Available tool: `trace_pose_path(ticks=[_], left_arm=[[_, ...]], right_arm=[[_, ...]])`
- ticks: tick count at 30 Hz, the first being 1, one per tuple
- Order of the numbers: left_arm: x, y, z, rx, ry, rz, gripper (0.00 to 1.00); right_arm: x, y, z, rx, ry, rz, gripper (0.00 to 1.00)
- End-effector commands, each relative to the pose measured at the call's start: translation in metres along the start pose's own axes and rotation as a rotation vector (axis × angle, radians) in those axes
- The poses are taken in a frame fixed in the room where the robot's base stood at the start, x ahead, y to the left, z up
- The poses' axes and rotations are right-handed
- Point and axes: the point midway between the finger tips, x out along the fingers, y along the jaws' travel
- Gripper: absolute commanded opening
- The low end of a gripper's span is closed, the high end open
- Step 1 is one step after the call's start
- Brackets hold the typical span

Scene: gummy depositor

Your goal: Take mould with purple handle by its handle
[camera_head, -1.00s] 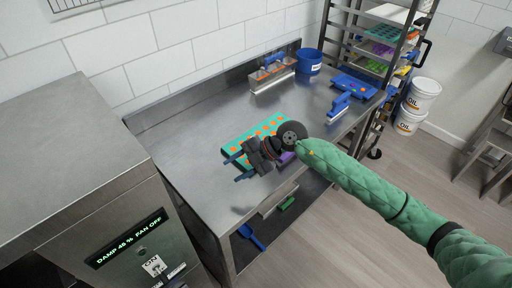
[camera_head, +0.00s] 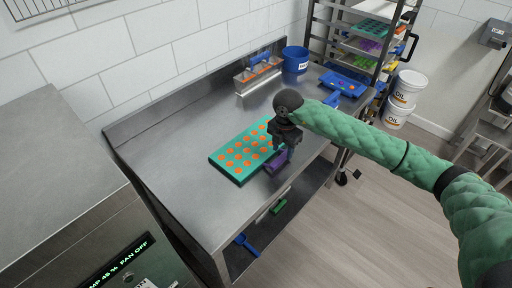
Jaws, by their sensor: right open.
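The teal mould (camera_head: 232,166) with orange filled cavities lies flat on the steel table. Its purple handle (camera_head: 276,163) sticks out on the right side, toward the table's front edge. My right gripper (camera_head: 281,157) points down at the purple handle, its jaws open. The gripper partly hides the handle and the mould's right end. I cannot tell whether the fingers stand on both sides of the handle or just above it. My left gripper is not in view.
A metal hopper with a blue handle (camera_head: 257,76) and a blue bucket (camera_head: 295,59) stand at the back. A blue tray (camera_head: 343,85) lies at the far right end. A rack with trays and white oil buckets (camera_head: 407,87) stand beyond. The table's left part is clear.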

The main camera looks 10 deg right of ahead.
Motion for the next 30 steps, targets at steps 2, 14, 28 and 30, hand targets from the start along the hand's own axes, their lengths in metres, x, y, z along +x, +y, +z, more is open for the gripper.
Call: trace_pose_path(ticks=[2,14,28,30], left_arm=[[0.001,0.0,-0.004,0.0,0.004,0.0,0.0],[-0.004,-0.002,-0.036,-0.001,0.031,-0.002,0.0],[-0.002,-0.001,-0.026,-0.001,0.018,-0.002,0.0],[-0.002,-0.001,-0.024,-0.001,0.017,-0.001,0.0]], right_arm=[[0.011,-0.001,0.001,0.001,0.001,-0.002,0.45],[0.046,-0.002,0.002,-0.001,0.001,0.001,0.45],[0.045,-0.002,0.002,-0.001,0.002,0.002,0.0],[0.045,-0.002,0.002,-0.001,0.002,0.002,0.0]])
